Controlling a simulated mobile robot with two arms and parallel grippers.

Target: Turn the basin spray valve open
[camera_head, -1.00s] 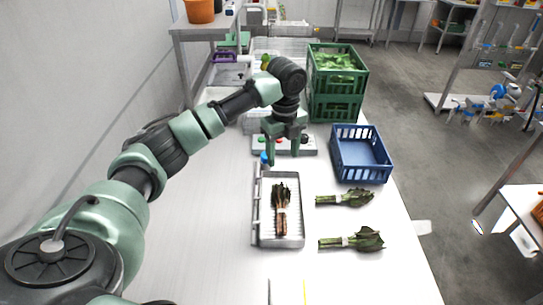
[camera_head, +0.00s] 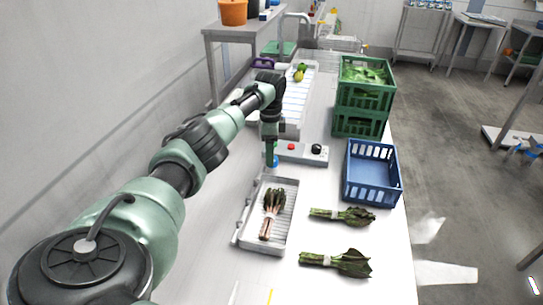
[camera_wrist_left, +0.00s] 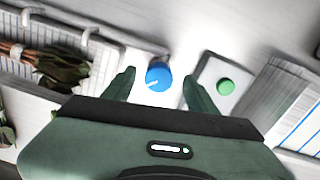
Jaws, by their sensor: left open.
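The blue valve knob (camera_wrist_left: 158,76) with a white mark lies between the fingertips of my open left gripper (camera_wrist_left: 157,88) in the left wrist view. I cannot tell whether the fingers touch it. In the head view my left gripper (camera_head: 271,158) points down, and the blue knob (camera_head: 274,162) shows partly at its tip, most of it hidden by the fingers. The basin tray (camera_head: 241,238) just in front of it holds a bundle of dark leafy greens (camera_head: 273,207). My right gripper is not in view.
A grey control box (camera_head: 303,152) with red and black controls stands right behind the knob; its green button (camera_wrist_left: 226,87) shows in the wrist view. A blue crate (camera_head: 372,176), stacked green crates (camera_head: 362,100) and two loose greens bundles (camera_head: 342,216) are on the right.

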